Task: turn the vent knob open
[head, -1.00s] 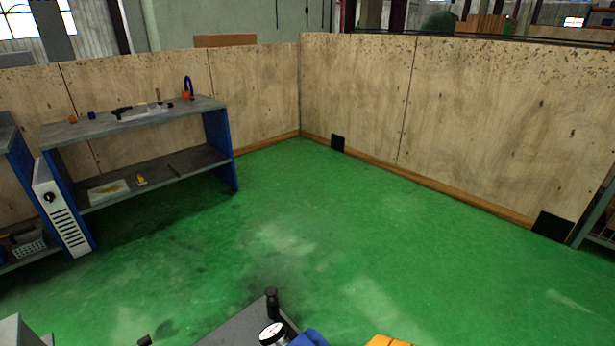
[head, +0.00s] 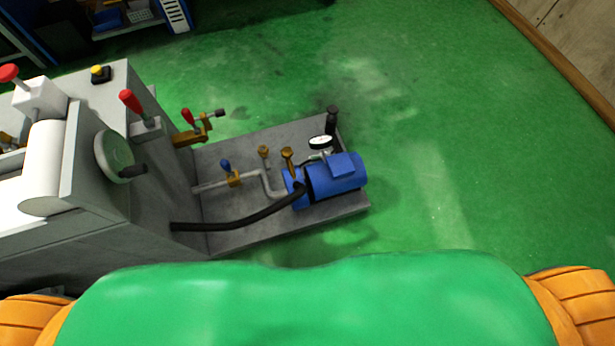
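I cannot tell for certain which part is the vent knob. Two small brass knobs stand on the grey pump platform (head: 225,240): a left brass knob (head: 264,152) and a right brass knob (head: 288,156), the right one close to the blue pump motor (head: 340,177). A blue-handled valve (head: 226,166) sits on the grey pipe to their left. A white slotted panel (head: 175,14) shows partly at the top edge; its upper part is cut off. Neither gripper is in view.
The grey grinder (head: 75,245) fills the left side, with a handwheel (head: 115,156) and red-handled levers. A gauge (head: 321,142) and a black post (head: 332,120) stand at the platform's far corner. Green floor (head: 440,150) is clear to the right.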

